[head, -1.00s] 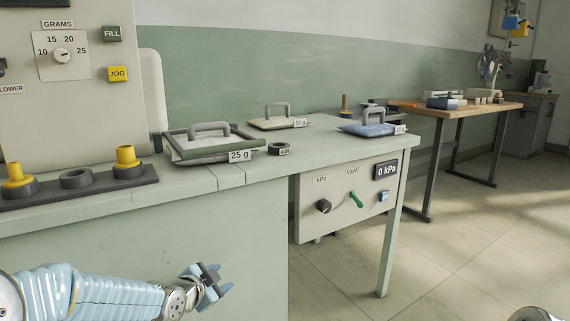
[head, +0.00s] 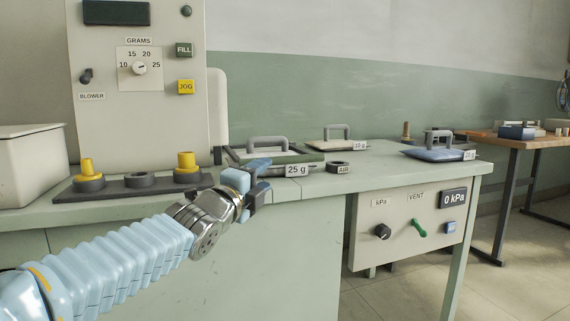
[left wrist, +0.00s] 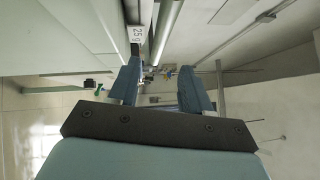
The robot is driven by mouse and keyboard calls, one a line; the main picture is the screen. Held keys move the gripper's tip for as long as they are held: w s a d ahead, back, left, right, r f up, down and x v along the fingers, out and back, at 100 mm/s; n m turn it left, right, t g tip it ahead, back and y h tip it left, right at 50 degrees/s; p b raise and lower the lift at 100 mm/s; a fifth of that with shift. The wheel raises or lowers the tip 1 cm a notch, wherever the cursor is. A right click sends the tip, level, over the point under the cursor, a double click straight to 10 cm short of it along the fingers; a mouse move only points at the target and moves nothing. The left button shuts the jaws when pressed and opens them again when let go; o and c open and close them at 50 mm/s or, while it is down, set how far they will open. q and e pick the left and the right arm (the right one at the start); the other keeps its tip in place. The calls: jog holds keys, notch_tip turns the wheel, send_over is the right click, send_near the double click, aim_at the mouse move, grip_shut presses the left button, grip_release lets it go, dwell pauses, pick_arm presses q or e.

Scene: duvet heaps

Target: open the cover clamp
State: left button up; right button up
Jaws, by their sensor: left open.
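A flat holder with a grey arched handle and a dark green front bar (head: 308,157) lies at the bench edge, tagged "25 g" (head: 297,170). I cannot tell for sure that this is the cover clamp. My left gripper (head: 262,178) is open and empty in front of the bench edge, just left of the tag, and hides part of the holder's left side. In the left wrist view the open fingers (left wrist: 162,85) have nothing between them close by; the "25 g" tag (left wrist: 136,35) shows beyond the left finger. My right gripper is not in view.
A black base with yellow-topped posts (head: 187,167) stands left of the holder, below the control panel (head: 140,110). A dark ring marked AIR (head: 338,167) lies to its right. A "10 g" holder (head: 338,146) and a blue pad (head: 430,154) lie farther right. A vent panel (head: 405,232) hangs below.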

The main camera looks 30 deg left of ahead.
aim_at(281, 163)
pick_arm(q)
jog(key=w, duration=0.3)
jog(key=w+r, duration=0.1)
jog(key=w, duration=0.6)
jog(key=shift+w+a+r, duration=0.2)
jog(key=shift+w+a, duration=0.15)
jog(key=shift+a, duration=0.05)
jog(key=shift+c, duration=0.3)
grip_shut()
